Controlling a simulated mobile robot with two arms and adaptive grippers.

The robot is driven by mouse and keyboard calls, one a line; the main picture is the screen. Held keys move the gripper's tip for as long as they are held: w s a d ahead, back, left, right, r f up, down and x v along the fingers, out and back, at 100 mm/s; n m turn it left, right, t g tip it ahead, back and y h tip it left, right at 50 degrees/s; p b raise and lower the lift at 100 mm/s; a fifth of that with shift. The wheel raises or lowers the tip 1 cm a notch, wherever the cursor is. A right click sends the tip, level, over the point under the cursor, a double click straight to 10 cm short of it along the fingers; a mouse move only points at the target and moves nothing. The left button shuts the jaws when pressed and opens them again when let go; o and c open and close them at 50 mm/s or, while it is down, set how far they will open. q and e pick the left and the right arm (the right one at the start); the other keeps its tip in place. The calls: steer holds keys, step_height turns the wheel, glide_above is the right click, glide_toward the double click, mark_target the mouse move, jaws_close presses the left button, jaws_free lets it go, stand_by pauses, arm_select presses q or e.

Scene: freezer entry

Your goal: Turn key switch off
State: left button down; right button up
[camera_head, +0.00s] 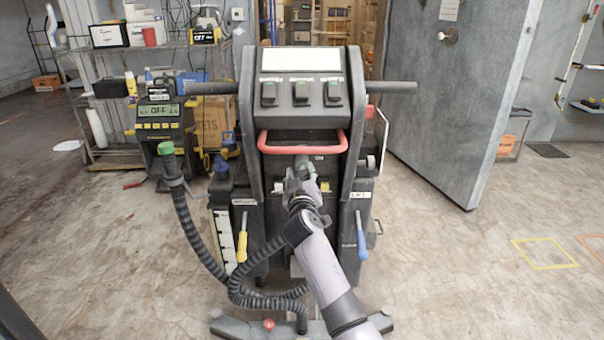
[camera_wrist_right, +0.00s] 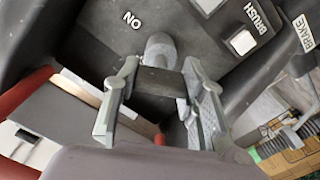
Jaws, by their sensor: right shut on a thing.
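The key switch (camera_wrist_right: 160,47) is a grey round knob on the dark panel of the floor machine (camera_head: 302,85), beside a white "ON" label (camera_wrist_right: 132,20). A dark key (camera_wrist_right: 158,82) sticks out from it. In the wrist view my right gripper (camera_wrist_right: 160,78) has one finger on each side of the key and is shut on it. In the head view the right gripper (camera_head: 299,178) reaches the panel under the red handle (camera_head: 303,144) and mostly hides the key switch. My left gripper is not in view.
A white button (camera_wrist_right: 242,42) labelled "BRUSH" and a "BRAKE" label (camera_wrist_right: 303,34) are close to the gripper. A yellow lever (camera_head: 242,242) and a blue lever (camera_head: 361,240) flank the arm. A ribbed hose (camera_head: 200,240) hangs on the left.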

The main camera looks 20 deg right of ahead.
steer(key=shift+r+n, duration=0.15)
steer(key=shift+n, duration=0.85)
steer(key=shift+n+p, duration=0.35)
steer(key=shift+n, duration=0.15)
steer(key=n+p, duration=0.2)
steer(key=n, duration=0.5)
steer(key=shift+n, duration=0.3)
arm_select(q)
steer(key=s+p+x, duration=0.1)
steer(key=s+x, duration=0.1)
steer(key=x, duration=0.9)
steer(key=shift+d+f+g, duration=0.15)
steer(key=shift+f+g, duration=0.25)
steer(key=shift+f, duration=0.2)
arm_select(e)
steer(key=shift+a+f+n, duration=0.1)
steer(key=shift+f+n, duration=0.1)
steer(key=shift+n, duration=0.7)
steer(key=o, duration=1.2)
steer(key=shift+w+f, duration=0.1)
steer(key=shift+c, duration=0.2)
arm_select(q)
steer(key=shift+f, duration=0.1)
